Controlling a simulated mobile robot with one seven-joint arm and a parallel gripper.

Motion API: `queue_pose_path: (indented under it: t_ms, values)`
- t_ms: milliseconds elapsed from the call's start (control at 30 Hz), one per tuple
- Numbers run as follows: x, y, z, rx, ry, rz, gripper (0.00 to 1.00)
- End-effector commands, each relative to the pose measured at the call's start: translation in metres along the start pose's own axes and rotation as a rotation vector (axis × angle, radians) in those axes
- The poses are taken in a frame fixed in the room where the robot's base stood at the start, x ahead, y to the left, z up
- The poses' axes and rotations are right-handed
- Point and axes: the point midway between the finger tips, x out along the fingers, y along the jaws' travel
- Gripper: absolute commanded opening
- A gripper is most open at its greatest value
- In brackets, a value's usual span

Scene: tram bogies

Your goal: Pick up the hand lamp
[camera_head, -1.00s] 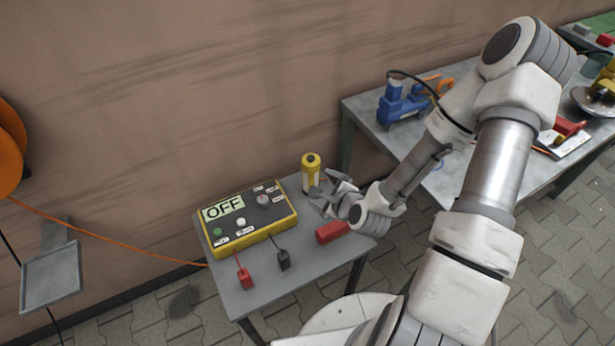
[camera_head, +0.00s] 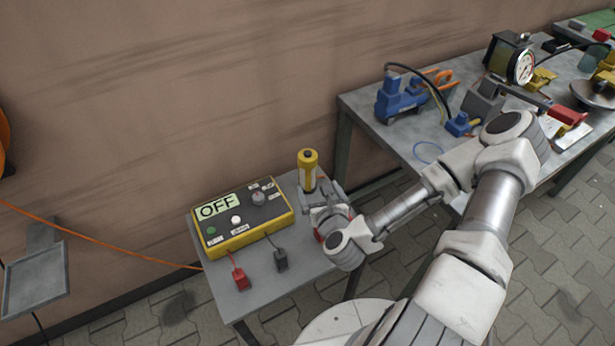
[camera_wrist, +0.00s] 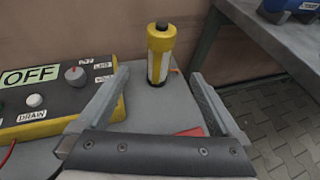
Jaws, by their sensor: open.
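The hand lamp, which I take to be the upright yellow cylinder with a dark top and pale band (camera_head: 307,165), stands at the back of the small grey table (camera_head: 232,303). In the wrist view the lamp (camera_wrist: 161,50) is upright ahead of my gripper and shows between its fingers. My gripper (camera_head: 322,190) is open and empty, its fingers to either side, just short of the lamp. The lamp's foot is partly hidden by the gripper in the head view.
A yellow-and-black control box (camera_head: 240,218) reading OFF sits left of the lamp, with red (camera_head: 240,279) and black (camera_head: 281,260) clamps before it. A red block (camera_wrist: 192,132) lies below the right finger. A larger workbench (camera_head: 375,128) with a blue tool (camera_head: 398,98) stands to the right.

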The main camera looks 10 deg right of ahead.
Motion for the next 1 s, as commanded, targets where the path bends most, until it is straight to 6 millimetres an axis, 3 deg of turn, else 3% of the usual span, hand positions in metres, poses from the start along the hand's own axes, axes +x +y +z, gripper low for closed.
queue_pose_path:
  t_ms: [533, 800, 1000]
  values:
    - [0.03, 0.001, -0.005, -0.004, -0.002, 0.002, 1.0]
    - [0.076, 0.001, -0.002, -0.002, -0.001, 0.001, 1.0]
    - [0.098, 0.001, -0.001, -0.002, 0.001, 0.002, 1.0]
